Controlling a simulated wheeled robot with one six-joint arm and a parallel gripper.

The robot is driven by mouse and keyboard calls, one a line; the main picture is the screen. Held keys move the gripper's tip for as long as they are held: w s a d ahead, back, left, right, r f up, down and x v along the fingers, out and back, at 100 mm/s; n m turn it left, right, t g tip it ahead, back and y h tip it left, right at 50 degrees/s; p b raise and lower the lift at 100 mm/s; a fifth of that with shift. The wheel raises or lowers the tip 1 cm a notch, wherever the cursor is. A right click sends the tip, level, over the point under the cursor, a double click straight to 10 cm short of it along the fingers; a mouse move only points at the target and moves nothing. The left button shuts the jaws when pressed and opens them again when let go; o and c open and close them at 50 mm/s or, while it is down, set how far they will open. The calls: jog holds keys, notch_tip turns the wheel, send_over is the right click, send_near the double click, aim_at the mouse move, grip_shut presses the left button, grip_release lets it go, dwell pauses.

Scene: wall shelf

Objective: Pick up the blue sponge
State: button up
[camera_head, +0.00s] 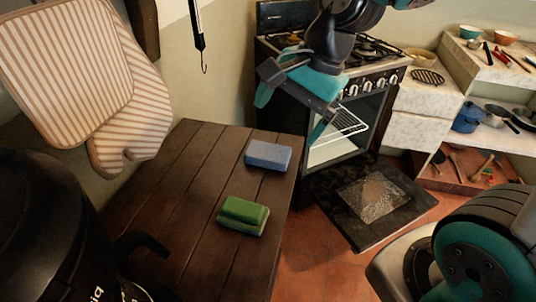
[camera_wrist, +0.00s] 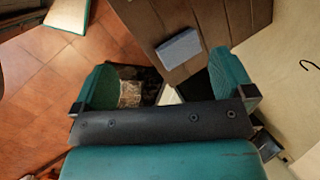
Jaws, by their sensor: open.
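The blue sponge (camera_head: 268,155) lies flat on the dark wooden table (camera_head: 180,200), near its back right edge. It also shows in the wrist view (camera_wrist: 179,47), lying on the table beyond my fingers. A green sponge (camera_head: 243,215) lies on the same table, nearer the front. My gripper (camera_head: 292,108) is open and empty. In the head view it hangs in the air in front of the stove, above and to the right of the blue sponge. In the wrist view its two teal fingers (camera_wrist: 166,85) are spread wide with nothing between them.
A black stove (camera_head: 345,80) with its oven door (camera_head: 370,200) lowered stands behind and right of the table. Striped mitts (camera_head: 75,75) hang on the left wall. A dark appliance (camera_head: 45,240) fills the front left. Shelves (camera_head: 490,90) with kitchenware stand at the right.

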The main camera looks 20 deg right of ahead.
jog(key=w+d+f+m+t, duration=0.1)
jog(key=w+d+f+m, duration=0.2)
jog(key=m, duration=0.4)
jog(key=w+d+m, duration=0.3)
jog(key=w+m, duration=0.3)
jog(key=m, duration=0.2)
send_near(267, 150)
jog(key=shift+h, duration=0.4)
jog(key=x, duration=0.4)
jog(key=shift+w+a+f, duration=0.25)
jog(key=shift+a, duration=0.15)
jog(key=shift+x, duration=2.7)
jog(key=shift+s+a+f, duration=0.1)
jog(key=shift+s, duration=0.1)
jog(key=c, duration=1)
